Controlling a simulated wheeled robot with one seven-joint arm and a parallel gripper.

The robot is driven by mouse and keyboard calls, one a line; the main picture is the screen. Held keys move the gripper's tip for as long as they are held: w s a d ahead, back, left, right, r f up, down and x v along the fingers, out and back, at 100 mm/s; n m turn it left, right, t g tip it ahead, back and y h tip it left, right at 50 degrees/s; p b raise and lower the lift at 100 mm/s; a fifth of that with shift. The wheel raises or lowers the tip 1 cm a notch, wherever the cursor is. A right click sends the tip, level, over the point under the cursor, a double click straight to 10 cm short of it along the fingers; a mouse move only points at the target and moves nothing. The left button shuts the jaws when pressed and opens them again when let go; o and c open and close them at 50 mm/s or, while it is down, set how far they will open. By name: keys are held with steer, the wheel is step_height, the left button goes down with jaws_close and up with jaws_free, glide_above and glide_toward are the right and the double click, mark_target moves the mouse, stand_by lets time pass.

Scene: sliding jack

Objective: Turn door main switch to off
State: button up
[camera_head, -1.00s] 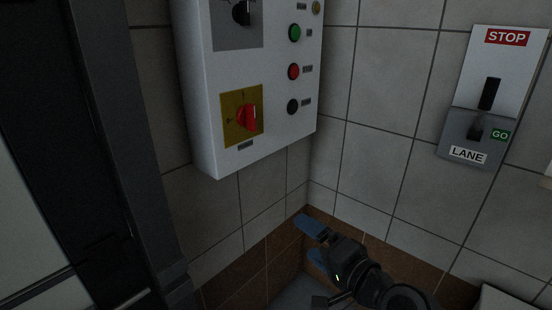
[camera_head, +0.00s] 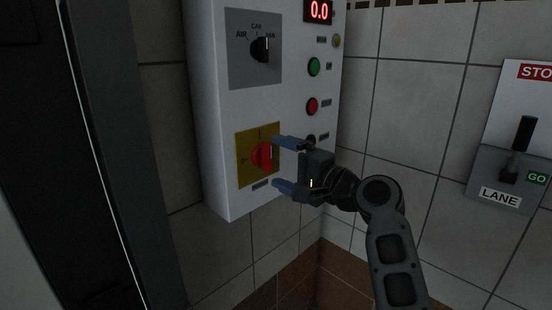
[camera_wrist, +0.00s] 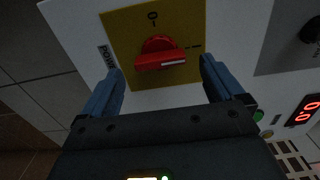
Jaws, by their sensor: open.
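The main switch is a red rotary knob (camera_head: 262,156) on a yellow plate (camera_head: 245,172), low on the white control box (camera_head: 228,120). In the wrist view the red knob (camera_wrist: 160,56) lies on the yellow plate (camera_wrist: 120,28), with "0" and "I" marks beside it. A white line on its handle points toward the "I" mark. My gripper (camera_head: 279,165) is open, its blue fingertips just to the right of the knob in the head view. In the wrist view my gripper (camera_wrist: 160,82) has a finger on each side, with the knob between and beyond the tips. I see no contact.
Above the switch is a black selector (camera_head: 262,49) on a grey plate. Green (camera_head: 314,66) and red (camera_head: 312,106) buttons are to the right, below a red display (camera_head: 319,11). A LANE lever panel (camera_head: 510,165) hangs on the right wall. A dark door frame (camera_head: 130,150) stands left.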

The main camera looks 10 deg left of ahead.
mark_target(265, 157)
steer(key=shift+x, duration=1.3)
steer(key=shift+c, duration=0.4)
steer(key=c, duration=1)
steer(key=shift+o, duration=0.2)
